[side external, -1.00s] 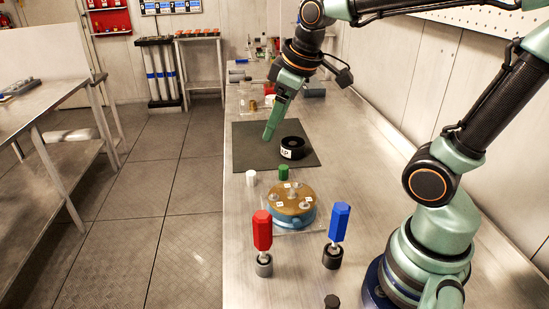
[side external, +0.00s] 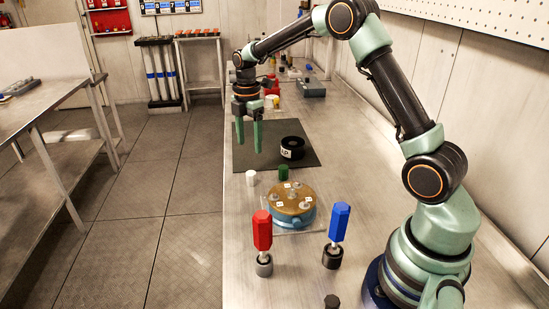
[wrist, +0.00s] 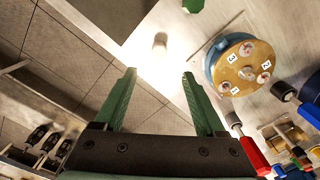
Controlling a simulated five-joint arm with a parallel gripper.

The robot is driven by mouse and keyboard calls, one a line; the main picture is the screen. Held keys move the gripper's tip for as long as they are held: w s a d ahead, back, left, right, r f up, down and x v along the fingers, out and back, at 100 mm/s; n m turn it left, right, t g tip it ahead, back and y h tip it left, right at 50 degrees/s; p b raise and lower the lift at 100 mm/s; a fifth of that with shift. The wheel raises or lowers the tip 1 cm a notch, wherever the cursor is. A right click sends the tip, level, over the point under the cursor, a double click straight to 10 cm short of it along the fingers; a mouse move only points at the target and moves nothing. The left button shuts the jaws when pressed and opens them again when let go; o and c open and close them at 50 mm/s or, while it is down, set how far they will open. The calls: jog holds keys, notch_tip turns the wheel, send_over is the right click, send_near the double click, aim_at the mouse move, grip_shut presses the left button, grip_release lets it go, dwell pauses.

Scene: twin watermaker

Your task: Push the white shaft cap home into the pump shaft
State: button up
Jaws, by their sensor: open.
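The white shaft cap (side external: 251,177) stands upright on the steel bench, left of the pump. It also shows in the wrist view (wrist: 160,41), beyond and between my fingertips. The pump (side external: 291,205) is a round blue body with a brass top bearing numbered labels and several small fittings; it is at upper right in the wrist view (wrist: 243,66). I cannot tell the shaft apart from the fittings. My gripper (side external: 249,150) is open and empty, pointing down above the dark mat's left part, behind the white cap. Its two green fingers (wrist: 158,75) are wide apart.
A green cap (side external: 283,172) stands behind the pump. A black labelled ring (side external: 292,148) lies on the dark mat (side external: 308,159). Red (side external: 262,230) and blue (side external: 340,222) handled tools stand upright in front. The bench's left edge is close to the white cap.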

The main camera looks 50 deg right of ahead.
aim_at(249, 173)
notch_tip(249, 173, down, 7)
jog(key=shift+r, duration=0.1)
jog(key=shift+w+a+f, duration=0.1)
jog(key=shift+a+f, duration=0.05)
jog(key=shift+f, duration=1.2)
jog(key=shift+a+f, duration=0.1)
jog(key=shift+f, duration=1.25)
grip_shut()
